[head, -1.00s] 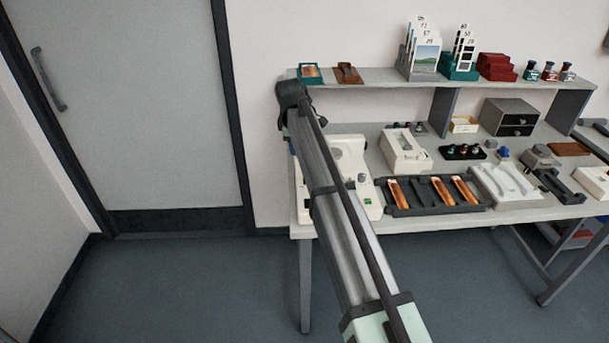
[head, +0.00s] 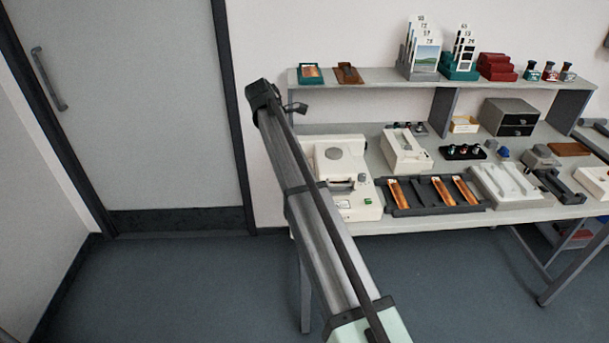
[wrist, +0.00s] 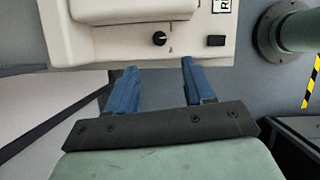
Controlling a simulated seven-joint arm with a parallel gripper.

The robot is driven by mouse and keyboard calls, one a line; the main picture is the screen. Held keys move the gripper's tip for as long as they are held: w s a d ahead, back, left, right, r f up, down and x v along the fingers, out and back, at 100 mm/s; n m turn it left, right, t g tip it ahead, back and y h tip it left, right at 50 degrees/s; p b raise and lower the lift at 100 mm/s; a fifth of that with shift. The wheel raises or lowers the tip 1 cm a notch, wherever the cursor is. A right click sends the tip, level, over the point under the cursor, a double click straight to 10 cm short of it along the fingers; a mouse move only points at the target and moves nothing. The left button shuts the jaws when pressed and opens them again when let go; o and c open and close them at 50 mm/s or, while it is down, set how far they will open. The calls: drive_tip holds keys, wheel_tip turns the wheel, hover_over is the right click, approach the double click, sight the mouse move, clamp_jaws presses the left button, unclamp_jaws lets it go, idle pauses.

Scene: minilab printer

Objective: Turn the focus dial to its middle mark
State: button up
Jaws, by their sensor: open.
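In the wrist view the focus dial (wrist: 159,38) is a small black round knob on the pale front of a cream machine (wrist: 110,48). A light pointer line shows on the knob, with small marks to its right; its exact setting is too small to read. My gripper (wrist: 158,66) has two blue fingers spread apart, with nothing between them. The fingertips are below the dial in the picture, one to each side, and apart from it. In the head view a cream machine (head: 327,158) stands at the table's left end, partly behind my arm; I cannot make out the dial there.
A black rectangular switch (wrist: 216,41) sits right of the dial. In the head view a dark tray (head: 410,210) with orange strips lies right of the machine, with a white box (head: 405,150) behind it. A shelf (head: 390,77) runs above the table.

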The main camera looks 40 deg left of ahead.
drive_tip(key=x, duration=1.1)
drive_tip(key=shift+f, duration=0.2)
drive_tip(key=shift+c, duration=0.2)
clamp_jaws()
